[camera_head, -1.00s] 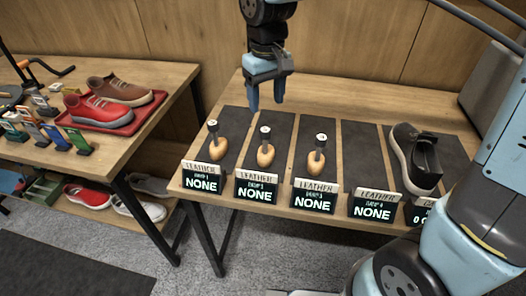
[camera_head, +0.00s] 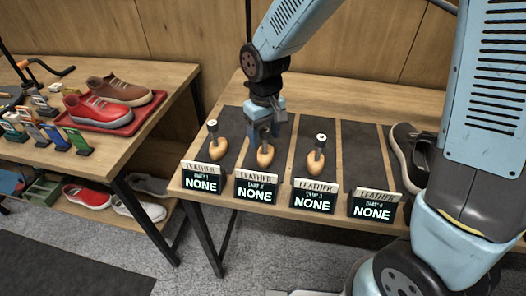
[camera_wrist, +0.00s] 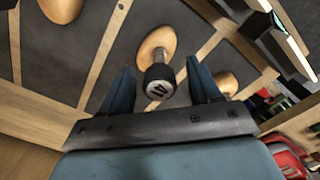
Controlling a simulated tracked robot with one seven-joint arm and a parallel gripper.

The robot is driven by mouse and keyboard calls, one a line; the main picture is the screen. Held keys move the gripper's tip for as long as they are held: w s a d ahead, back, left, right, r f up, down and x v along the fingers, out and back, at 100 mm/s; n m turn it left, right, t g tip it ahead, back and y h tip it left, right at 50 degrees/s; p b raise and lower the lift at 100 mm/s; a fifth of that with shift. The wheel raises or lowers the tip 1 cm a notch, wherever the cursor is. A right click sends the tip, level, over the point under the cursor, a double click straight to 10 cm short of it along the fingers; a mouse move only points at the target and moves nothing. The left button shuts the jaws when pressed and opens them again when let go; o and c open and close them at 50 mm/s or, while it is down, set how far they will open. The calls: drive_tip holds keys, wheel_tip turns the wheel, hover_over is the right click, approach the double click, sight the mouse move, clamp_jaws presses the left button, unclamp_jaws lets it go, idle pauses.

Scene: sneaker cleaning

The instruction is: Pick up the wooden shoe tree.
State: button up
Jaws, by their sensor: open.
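Three wooden shoe trees with dark posts stand on dark mats on the right table: a left one (camera_head: 218,155), a middle one (camera_head: 265,157) and a right one (camera_head: 316,161). My gripper (camera_head: 267,131) is open just above the middle shoe tree and covers its post in the head view. In the wrist view the middle shoe tree (camera_wrist: 158,42) shows its dark post, with a numbered top, between my open fingers (camera_wrist: 160,88). I cannot tell whether the fingers touch the post. The other two shoe trees are partly visible to either side.
Label stands reading NONE (camera_head: 257,192) line the table's front edge. A dark shoe (camera_head: 412,152) on the right is partly hidden by my arm. The fourth mat (camera_head: 362,150) is empty. The left table holds a red tray (camera_head: 150,104) with sneakers.

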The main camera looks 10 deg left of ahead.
drive_tip(key=shift+f, duration=1.4)
clamp_jaws()
